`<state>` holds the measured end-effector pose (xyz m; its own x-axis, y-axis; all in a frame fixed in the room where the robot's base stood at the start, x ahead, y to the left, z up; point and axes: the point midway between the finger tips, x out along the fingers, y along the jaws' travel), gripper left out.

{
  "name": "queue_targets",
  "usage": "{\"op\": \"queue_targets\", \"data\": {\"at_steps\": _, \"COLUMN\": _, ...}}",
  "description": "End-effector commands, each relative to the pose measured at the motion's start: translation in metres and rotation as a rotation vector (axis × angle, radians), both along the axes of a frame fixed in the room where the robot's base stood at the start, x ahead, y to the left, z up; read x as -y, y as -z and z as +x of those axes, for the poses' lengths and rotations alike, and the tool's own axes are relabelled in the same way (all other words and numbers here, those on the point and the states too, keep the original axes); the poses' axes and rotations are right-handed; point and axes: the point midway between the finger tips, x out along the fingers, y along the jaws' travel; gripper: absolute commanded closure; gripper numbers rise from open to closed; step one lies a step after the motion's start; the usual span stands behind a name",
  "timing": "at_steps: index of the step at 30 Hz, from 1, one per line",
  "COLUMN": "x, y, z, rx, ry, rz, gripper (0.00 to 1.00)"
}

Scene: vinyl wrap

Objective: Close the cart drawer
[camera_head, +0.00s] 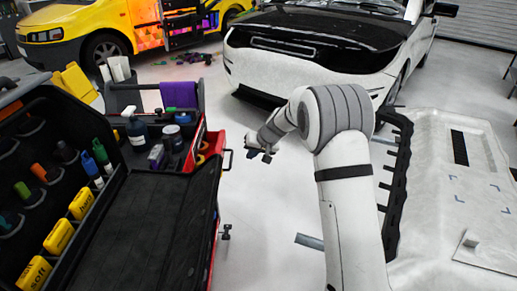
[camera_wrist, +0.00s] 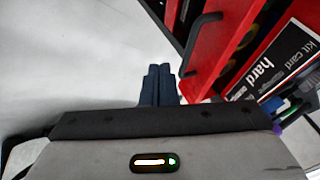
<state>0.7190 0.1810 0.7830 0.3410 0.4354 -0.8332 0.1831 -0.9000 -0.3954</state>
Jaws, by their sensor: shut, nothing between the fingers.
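The cart (camera_head: 120,225) stands at the left in the head view. Its red drawer (camera_head: 213,146) is pulled out at the far right corner, with its inside visible and a black bar handle (camera_head: 228,160) on its front. In the wrist view the red drawer (camera_wrist: 222,50) fills the upper right, with its black handle (camera_wrist: 190,45) on the front face. My gripper (camera_head: 262,155) is just to the right of the drawer front. In the wrist view my gripper's dark blue fingers (camera_wrist: 159,70) are together and empty, close beside the handle; whether they touch it is unclear.
A black-and-white kit card (camera_wrist: 280,65) lies in the drawer. Bottles and a purple cloth (camera_head: 178,94) are on the cart. A white car (camera_head: 310,60) stands behind, and a white panel on a dark frame (camera_head: 455,190) at the right. Floor between cart and arm is clear.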

Motion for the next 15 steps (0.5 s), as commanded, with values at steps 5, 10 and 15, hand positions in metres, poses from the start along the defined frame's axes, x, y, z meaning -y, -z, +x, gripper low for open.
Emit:
{"op": "queue_targets", "data": {"at_steps": 5, "x": -0.018, "y": 0.029, "z": 0.011, "rx": 0.000, "ry": -0.002, "rz": -0.001, "gripper": 1.00}}
{"op": "queue_targets", "data": {"at_steps": 10, "x": -0.041, "y": 0.031, "z": 0.010, "rx": 0.000, "ry": -0.001, "rz": 0.000, "gripper": 1.00}}
{"op": "queue_targets", "data": {"at_steps": 15, "x": -0.051, "y": 0.033, "z": 0.010, "rx": 0.002, "ry": 0.001, "rz": -0.001, "gripper": 1.00}}
